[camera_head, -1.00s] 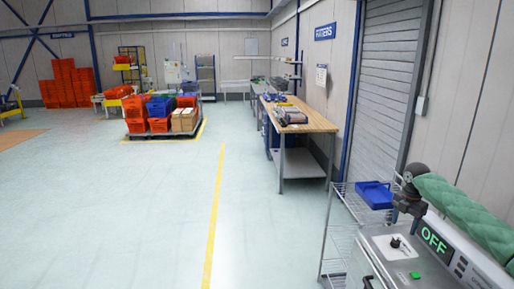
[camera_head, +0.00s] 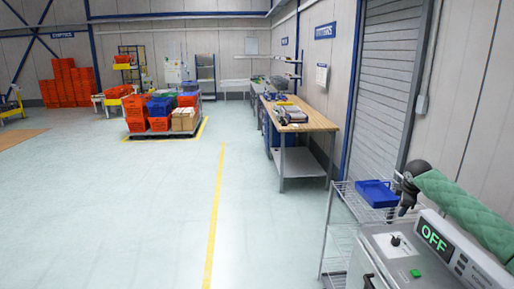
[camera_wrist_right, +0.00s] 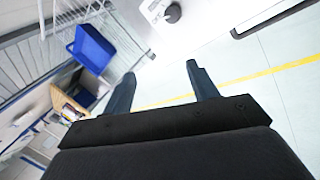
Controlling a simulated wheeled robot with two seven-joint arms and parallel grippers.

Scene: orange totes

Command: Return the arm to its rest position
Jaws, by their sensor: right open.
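My right arm, in a green quilted sleeve (camera_head: 460,208), comes in from the right edge of the head view. Its dark gripper (camera_head: 405,207) hangs at the back left corner of the grey machine, by the wire rack. In the right wrist view, the right gripper (camera_wrist_right: 163,82) shows two dark fingers spread apart with nothing between them. Floor and a yellow line show past the fingers. My left gripper is in neither view.
The machine (camera_head: 395,262) has a knob, a green button and a panel reading OFF (camera_head: 434,237). A blue bin (camera_head: 376,193) sits on the wire rack (camera_head: 345,212). A wooden workbench (camera_head: 310,121) stands farther back. Open floor (camera_head: 120,210) lies left.

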